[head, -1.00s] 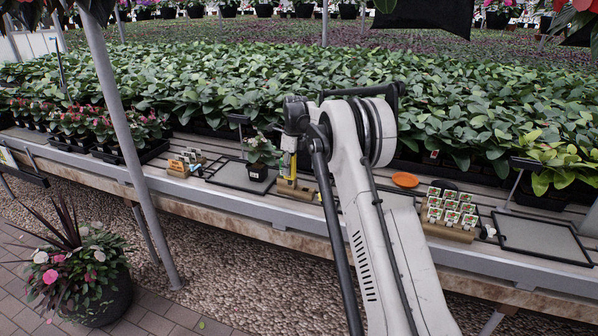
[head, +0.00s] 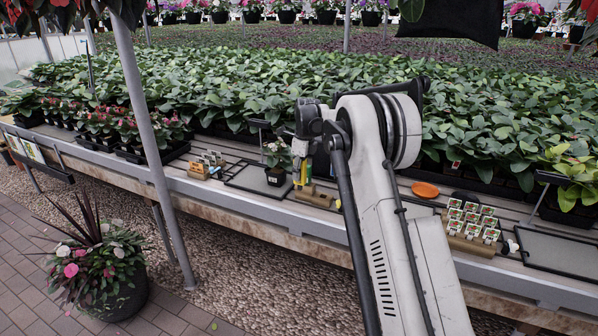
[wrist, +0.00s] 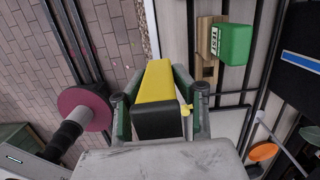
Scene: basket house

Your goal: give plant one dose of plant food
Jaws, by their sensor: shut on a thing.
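My gripper (wrist: 158,100) is shut on a yellow tool (wrist: 155,82) with a black end and a small yellow lever at its side. In the head view the yellow tool (head: 303,171) is upright just right of a small potted plant (head: 276,163) in a dark pot, with a visible gap. A wooden block (head: 317,198) lies on the bench close below the tool; whether they touch is unclear. The plant cannot be made out in the wrist view.
A dark-framed mat (head: 245,181) lies by the plant. Small boxes (head: 207,165) stand left, labelled pots (head: 472,222) and an orange disc (head: 425,189) right. Dense foliage (head: 260,90) fills the back.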

